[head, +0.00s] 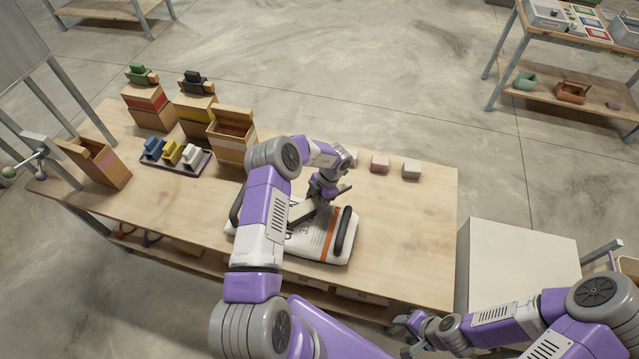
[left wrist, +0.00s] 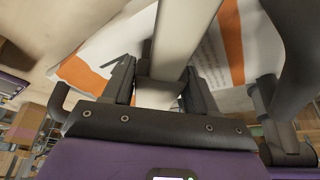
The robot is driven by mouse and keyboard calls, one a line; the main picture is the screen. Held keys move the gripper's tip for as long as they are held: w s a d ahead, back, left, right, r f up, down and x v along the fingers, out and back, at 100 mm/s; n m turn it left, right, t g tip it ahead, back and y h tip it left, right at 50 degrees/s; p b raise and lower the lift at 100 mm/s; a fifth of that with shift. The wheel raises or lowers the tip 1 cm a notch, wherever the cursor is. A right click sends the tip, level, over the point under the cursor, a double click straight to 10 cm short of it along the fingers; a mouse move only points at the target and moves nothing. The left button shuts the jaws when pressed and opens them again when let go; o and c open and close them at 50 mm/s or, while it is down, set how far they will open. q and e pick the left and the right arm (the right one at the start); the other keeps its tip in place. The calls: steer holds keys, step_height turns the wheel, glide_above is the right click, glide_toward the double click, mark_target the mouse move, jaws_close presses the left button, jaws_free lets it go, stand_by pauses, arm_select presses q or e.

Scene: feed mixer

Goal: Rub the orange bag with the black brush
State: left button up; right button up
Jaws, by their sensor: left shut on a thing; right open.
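The bag (head: 306,243) lies flat near the table's front edge. It is white with dark print and an orange stripe, and a black loop stands at each side. The bag also shows in the left wrist view (left wrist: 210,68). My left gripper (head: 328,191) is over the bag, shut on a pale bar-like thing (left wrist: 172,45) that points towards the bag. I cannot tell whether this is the brush or whether it touches the bag. A black block-like thing (head: 194,82) sits on the yellow-banded box. My right gripper (head: 404,335) is open and empty, off the table's front edge.
Wooden boxes (head: 232,138) and a tray (head: 184,168) with blue, yellow and white pieces stand at the table's left. Small blocks (head: 380,164) lie behind the bag. The table's right part is clear. A white cabinet (head: 518,260) stands at the right.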

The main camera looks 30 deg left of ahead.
mark_target(312, 204)
arm_select(q)
step_height(312, 204, up, 3)
steer(key=shift+w+d+f+p, duration=0.1)
steer(key=shift+w+f+p, duration=0.1)
steer(key=shift+p, duration=0.55)
steer(key=shift+s+r+p, duration=0.2)
steer(key=shift+r+p, duration=0.35)
steer(key=shift+r, duration=0.2)
steer(key=shift+r+p, duration=0.45)
steer(key=shift+r, duration=0.25)
steer(key=shift+w+r, duration=0.1)
steer(key=shift+r, duration=1.2)
